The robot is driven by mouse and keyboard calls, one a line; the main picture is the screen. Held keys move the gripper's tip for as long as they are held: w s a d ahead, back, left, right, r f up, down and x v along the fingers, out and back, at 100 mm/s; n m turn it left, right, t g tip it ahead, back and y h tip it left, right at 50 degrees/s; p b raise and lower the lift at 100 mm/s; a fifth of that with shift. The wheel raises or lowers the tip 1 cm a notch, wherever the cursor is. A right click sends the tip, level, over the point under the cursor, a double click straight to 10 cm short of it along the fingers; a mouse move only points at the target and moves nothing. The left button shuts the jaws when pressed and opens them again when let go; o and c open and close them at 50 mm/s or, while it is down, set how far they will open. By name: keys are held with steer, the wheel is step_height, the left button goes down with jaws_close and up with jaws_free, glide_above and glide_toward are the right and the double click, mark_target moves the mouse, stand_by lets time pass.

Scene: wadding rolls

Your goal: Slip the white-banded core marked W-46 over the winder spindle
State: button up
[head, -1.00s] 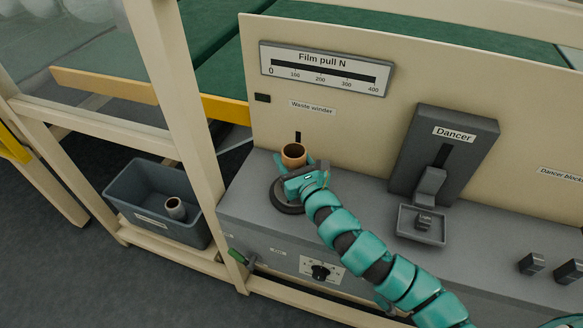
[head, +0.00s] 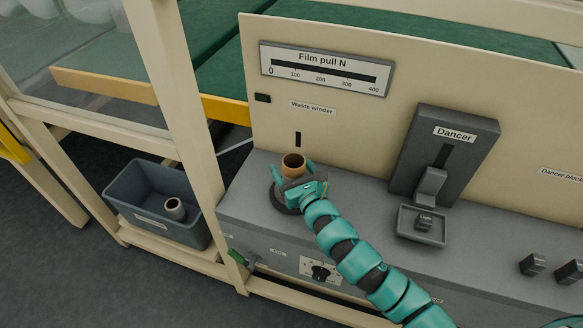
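A tan-brown core (head: 293,161) stands upright above the dark round base (head: 279,198) of the waste winder. Its open top shows a dark inside; its lower part is hidden by my gripper, and I see no white band or W-46 mark on it. The spindle itself is not visible, so I cannot tell for certain that the core is around it. My gripper (head: 294,169) has its fingers on either side of the core, and they look spread a little clear of it. A second core (head: 174,209), pale outside with a brown inside, is in the grey bin; its marking is unreadable.
The grey bin (head: 190,236) sits on a low shelf at left, behind a cream frame post (head: 185,110). The back panel (head: 345,125) rises behind the winder. The dancer unit (head: 470,140) and its small tray (head: 440,237) stand to the right.

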steer(key=shift+s+d+r, duration=0.1)
steer(key=shift+r, duration=0.1)
steer(key=p+v, duration=0.1)
steer(key=v, duration=1)
steer(key=shift+s+d+p, duration=0.15)
steer(key=shift+s+p, duration=0.2)
